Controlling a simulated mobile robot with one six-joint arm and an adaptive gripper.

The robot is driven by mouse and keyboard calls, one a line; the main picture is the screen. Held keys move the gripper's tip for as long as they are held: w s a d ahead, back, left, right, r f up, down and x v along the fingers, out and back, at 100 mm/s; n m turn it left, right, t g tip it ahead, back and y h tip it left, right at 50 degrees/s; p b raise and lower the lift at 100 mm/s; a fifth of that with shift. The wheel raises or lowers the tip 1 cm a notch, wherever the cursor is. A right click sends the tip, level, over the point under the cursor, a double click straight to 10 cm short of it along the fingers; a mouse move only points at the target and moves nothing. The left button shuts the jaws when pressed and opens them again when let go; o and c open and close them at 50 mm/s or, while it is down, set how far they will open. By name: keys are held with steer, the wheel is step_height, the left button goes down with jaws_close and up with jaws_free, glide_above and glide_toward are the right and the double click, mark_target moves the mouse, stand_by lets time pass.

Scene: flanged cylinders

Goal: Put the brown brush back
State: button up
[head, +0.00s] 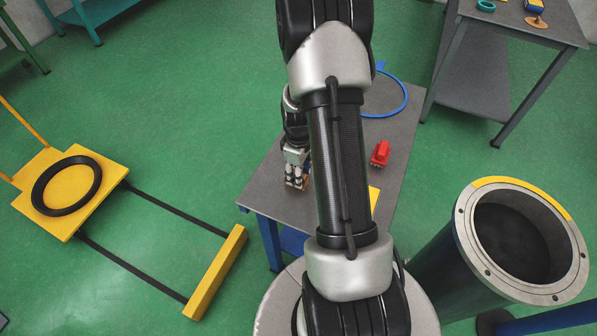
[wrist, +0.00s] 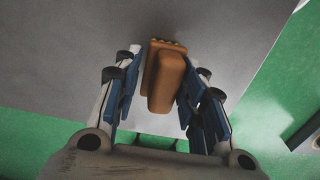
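The brown brush (wrist: 166,78) shows in the wrist view, between the two fingers of my gripper (wrist: 160,85). It looks like a block with a ridged far end. A strip of grey shows between the left finger's blue pad and the brush; the right pad is very close to it. The fingers look open around it, and I see no firm grip. In the head view my gripper (head: 297,178) points down over the left part of the grey table (head: 275,195), low near its top. The brush cannot be made out there.
A red object (head: 380,153), a blue ring (head: 405,96) and a partly hidden yellow piece (head: 374,198) are on the table. A large flanged cylinder (head: 468,238) stands right. A yellow frame with a black ring (head: 37,190) lies left. Another grey table (head: 520,24) stands at the back right.

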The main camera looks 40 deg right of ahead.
steer(key=shift+r, duration=0.1)
steer(key=a+r+m+t+p, duration=0.15)
steer(key=a+r, duration=0.25)
steer(key=r, duration=0.7)
steer(key=a+r+n+g+p, duration=0.1)
steer(key=a+r+p, duration=0.15)
steer(key=r, duration=0.85)
steer(key=s+a+r+m+t, duration=0.4)
steer(key=s+a+r, duration=0.9)
steer(key=a, duration=0.4)
steer(key=shift+s+a+r, duration=0.15)
steer(key=shift+s+r, duration=0.1)
steer(key=shift+s, duration=0.5)
